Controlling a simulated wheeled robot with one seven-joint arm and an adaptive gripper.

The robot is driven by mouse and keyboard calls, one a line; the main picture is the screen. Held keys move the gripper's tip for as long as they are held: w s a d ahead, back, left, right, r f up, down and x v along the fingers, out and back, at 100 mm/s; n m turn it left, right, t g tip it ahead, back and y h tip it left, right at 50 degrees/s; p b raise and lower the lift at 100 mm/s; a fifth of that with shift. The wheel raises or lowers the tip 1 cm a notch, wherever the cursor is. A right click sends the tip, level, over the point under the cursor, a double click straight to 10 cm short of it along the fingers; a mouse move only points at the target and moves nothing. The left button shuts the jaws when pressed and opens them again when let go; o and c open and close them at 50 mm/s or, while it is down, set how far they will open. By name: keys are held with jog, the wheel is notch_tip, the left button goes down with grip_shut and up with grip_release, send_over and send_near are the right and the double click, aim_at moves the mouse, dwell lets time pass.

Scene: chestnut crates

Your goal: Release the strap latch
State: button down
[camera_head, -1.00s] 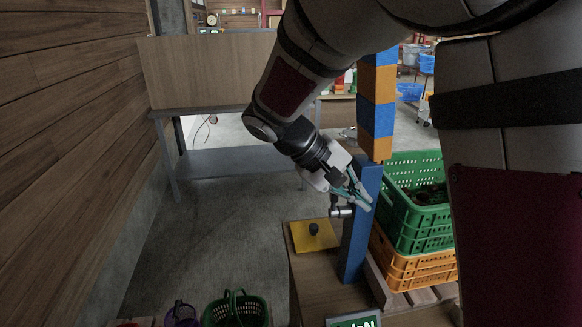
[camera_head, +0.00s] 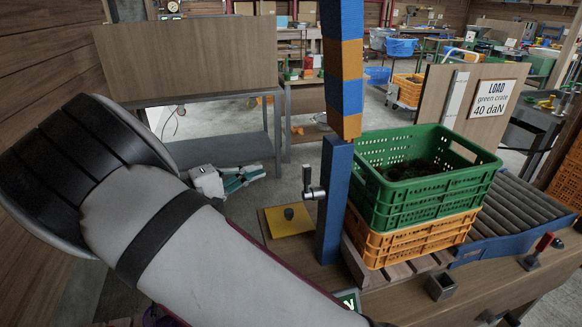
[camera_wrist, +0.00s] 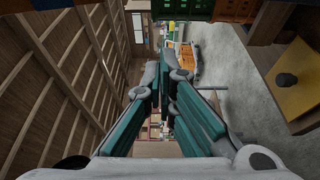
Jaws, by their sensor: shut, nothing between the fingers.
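A silver latch with an upright handle (camera_head: 309,189) sits on the left side of a blue post (camera_head: 334,200). It is likely the strap latch, though the frames do not make its state clear. A blue and orange banded column (camera_head: 343,75) rises above the post. My gripper (camera_head: 252,176), with teal fingers, is to the left of the latch in the head view, apart from it. In the wrist view my gripper (camera_wrist: 165,75) shows its fingers shut and empty. The latch cannot be made out in the wrist view.
A green crate (camera_head: 425,198) stands on an orange crate (camera_head: 410,246) right of the post. A yellow plate with a black knob (camera_head: 289,221) lies left of it and shows in the wrist view (camera_wrist: 304,98). A roller conveyor (camera_head: 515,215) is at right. A plank wall is at left.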

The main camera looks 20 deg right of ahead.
aim_at(307, 183)
dwell(0.3)
jog(key=x, duration=1)
jog(key=shift+s+p, duration=0.9)
jog(key=shift+s, duration=1.05)
jog(key=shift+s, duration=0.1)
jog(key=shift+s+r+m, duration=0.1)
jog(key=shift+s+m, duration=0.05)
jog(key=shift+m, duration=0.15)
